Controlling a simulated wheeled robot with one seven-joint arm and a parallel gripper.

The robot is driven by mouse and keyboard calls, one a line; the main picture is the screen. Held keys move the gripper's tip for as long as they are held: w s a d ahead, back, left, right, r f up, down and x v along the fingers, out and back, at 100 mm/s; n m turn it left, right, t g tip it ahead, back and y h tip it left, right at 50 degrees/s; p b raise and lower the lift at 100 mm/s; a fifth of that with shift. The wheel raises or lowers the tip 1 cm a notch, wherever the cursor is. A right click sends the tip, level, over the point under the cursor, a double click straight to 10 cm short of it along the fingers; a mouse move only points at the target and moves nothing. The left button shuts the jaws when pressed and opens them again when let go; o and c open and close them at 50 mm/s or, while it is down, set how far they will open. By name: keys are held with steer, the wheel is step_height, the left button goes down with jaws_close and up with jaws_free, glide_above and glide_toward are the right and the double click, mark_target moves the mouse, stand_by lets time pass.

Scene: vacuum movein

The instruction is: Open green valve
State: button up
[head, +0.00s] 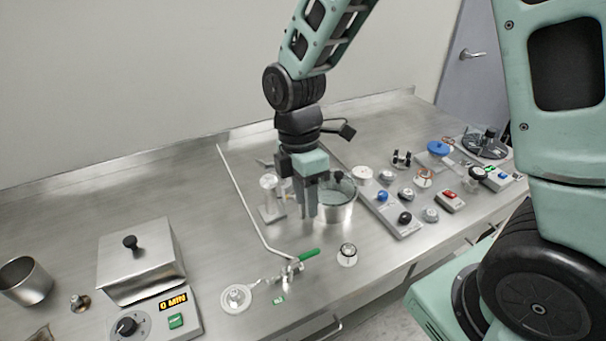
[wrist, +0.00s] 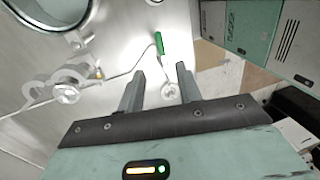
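The green valve handle (head: 308,255) sits on a small metal valve (head: 291,268) on the pipe line near the front middle of the steel bench. In the wrist view the green handle (wrist: 159,43) lies beyond my fingertips, slightly left of the gap between them. My gripper (head: 306,212) points down above the bench, behind the valve and beside the metal pot (head: 338,212). In the wrist view my gripper (wrist: 160,74) has its two fingers apart with nothing between them. It does not touch the handle.
A round white flange (head: 236,298) lies left of the valve, and a small knob fitting (head: 347,254) stands to its right. A lidded steel box with a timer (head: 141,262) is at left. Button panels (head: 398,212) and several knobs fill the right side.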

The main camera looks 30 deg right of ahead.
steer(key=r, duration=0.2)
steer(key=w+r, duration=0.1)
steer(key=r, duration=0.2)
stand_by(0.4)
